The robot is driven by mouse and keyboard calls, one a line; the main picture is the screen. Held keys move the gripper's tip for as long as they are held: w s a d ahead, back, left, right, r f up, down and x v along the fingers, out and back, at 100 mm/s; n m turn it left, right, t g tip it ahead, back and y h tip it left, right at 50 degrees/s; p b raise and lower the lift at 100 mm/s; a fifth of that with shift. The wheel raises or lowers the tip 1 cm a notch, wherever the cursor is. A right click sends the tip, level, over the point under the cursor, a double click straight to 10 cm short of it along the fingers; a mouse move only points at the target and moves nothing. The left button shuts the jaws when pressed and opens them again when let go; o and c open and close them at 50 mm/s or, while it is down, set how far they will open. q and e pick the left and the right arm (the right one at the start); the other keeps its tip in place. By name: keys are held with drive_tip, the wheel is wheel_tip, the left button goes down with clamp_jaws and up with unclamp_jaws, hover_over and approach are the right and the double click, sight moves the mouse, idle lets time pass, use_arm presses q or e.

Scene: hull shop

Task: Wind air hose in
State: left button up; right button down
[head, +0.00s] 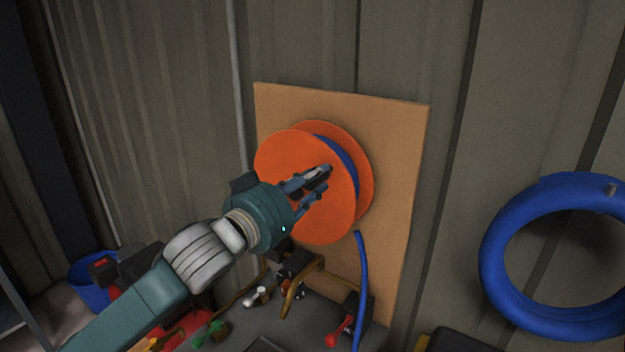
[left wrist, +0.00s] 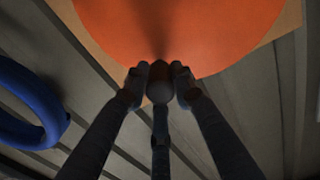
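The orange hose reel (head: 305,215) is mounted on a tan board (head: 400,150) on the wall. Some blue hose (head: 340,160) shows between its two discs. A length of the blue air hose (head: 361,285) hangs below the reel. My left gripper (head: 322,182) is at the front face of the reel. In the left wrist view, its fingers (left wrist: 160,75) close from both sides on a dark, rounded crank knob (left wrist: 158,88) in front of the orange disc (left wrist: 220,35). The knob is mostly hidden in the head view. My right gripper is not in view.
A coiled blue hose (head: 505,300) hangs on the wall at the right. Below the reel is a dark surface with fittings, a red-handled valve (head: 340,332) and green parts (head: 210,332). A blue bucket (head: 90,285) stands at the left.

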use_arm(q)
clamp_jaws()
drive_tip(key=shift+d+f, duration=0.1)
drive_tip(key=shift+s+d+f+m, duration=0.35)
drive_tip(key=shift+f+m, duration=0.25)
drive_tip(key=shift+m, duration=0.2)
wheel_tip(320, 180, down, 13)
drive_tip(key=m+b, duration=0.4)
drive_tip(key=m, duration=0.9)
drive_tip(key=w+a+f+m, duration=0.4)
drive_tip(key=w+a+m, duration=0.4)
drive_tip(key=a+m, duration=0.4)
drive_tip(key=shift+f+m, duration=0.2)
drive_tip(key=shift+m, duration=2.5)
